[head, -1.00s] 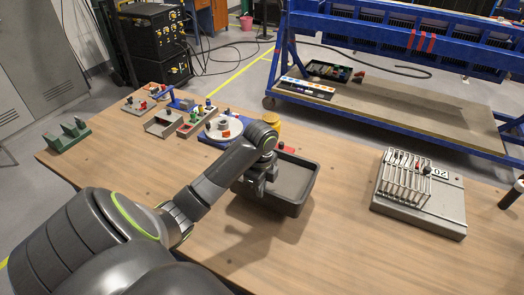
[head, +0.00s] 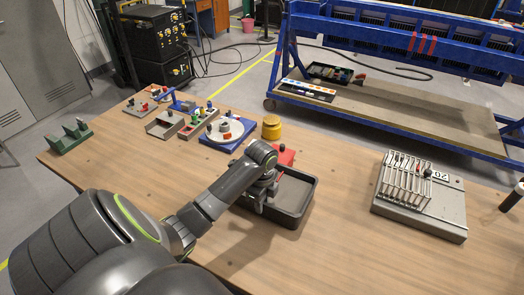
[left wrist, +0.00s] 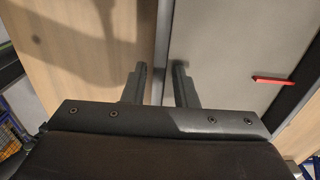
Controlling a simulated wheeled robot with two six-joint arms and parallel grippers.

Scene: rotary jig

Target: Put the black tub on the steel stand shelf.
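In the left wrist view the two fingers (left wrist: 160,85) are apart, one on each side of the tub's wall (left wrist: 161,45), with a small gap showing. A blue steel stand (head: 285,60) with a low wooden shelf (head: 415,117) is beyond the table. My right gripper does not show.
The wooden table (head: 345,255) carries a grey slotted fixture (head: 445,205) at right, a yellow cylinder (head: 271,128), a red block (head: 283,154) behind the tub, and a round jig (head: 226,131). A dark tray of parts (head: 332,73) occupies the shelf's left end; its middle is clear.

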